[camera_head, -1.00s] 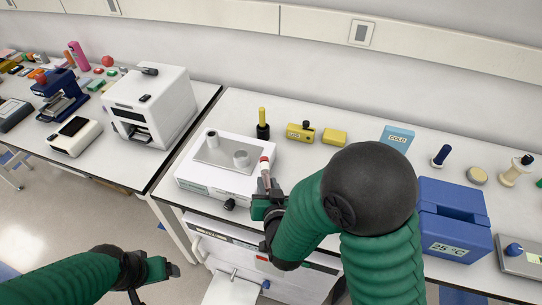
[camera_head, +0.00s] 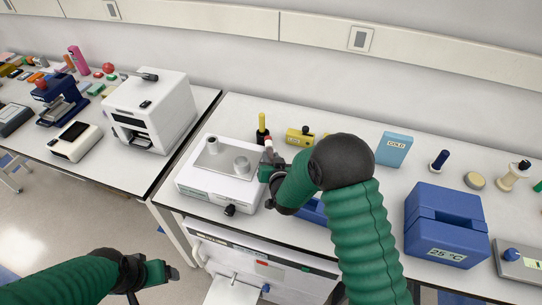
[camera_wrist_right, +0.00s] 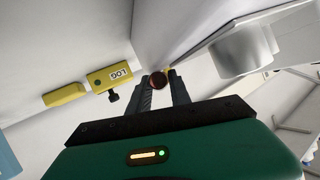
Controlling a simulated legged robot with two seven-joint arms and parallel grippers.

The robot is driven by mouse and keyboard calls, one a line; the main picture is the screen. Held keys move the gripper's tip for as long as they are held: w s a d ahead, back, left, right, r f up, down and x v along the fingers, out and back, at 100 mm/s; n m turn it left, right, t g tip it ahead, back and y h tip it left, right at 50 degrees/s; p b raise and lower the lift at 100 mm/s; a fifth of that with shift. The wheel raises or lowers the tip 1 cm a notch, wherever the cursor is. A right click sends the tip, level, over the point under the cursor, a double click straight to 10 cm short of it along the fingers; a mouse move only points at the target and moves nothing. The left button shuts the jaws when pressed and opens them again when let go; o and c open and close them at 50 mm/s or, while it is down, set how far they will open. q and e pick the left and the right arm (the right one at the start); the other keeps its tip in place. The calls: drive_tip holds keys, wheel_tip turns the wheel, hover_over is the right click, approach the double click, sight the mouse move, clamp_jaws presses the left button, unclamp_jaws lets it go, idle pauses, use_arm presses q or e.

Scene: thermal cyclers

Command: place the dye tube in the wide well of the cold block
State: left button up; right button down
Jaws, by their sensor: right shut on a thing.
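The dye tube (camera_head: 268,141), with a red top and pale body, is held in my right gripper (camera_head: 268,157). In the right wrist view its dark red round end (camera_wrist_right: 158,80) shows between the two fingers. The gripper is just right of a white unit (camera_head: 205,187) with a grey plate, which I take for the cold block. The wide well (camera_wrist_right: 243,50) is right of the fingers in the wrist view. My left gripper (camera_head: 172,271) is low at left; its jaw opening is unclear.
Behind the unit stand a yellow-topped black bottle (camera_head: 262,130) and a yellow LOG block (camera_head: 298,137). Another blue object (camera_head: 312,211) is partly hidden beneath my right arm.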

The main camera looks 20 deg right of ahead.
drive_tip(key=shift+d+f+b, duration=0.1)
drive_tip(key=shift+f+b, duration=0.1)
drive_tip(key=shift+b, duration=0.15)
drive_tip(key=c, duration=1.2)
unclamp_jaws()
drive_tip(key=shift+r, duration=0.1)
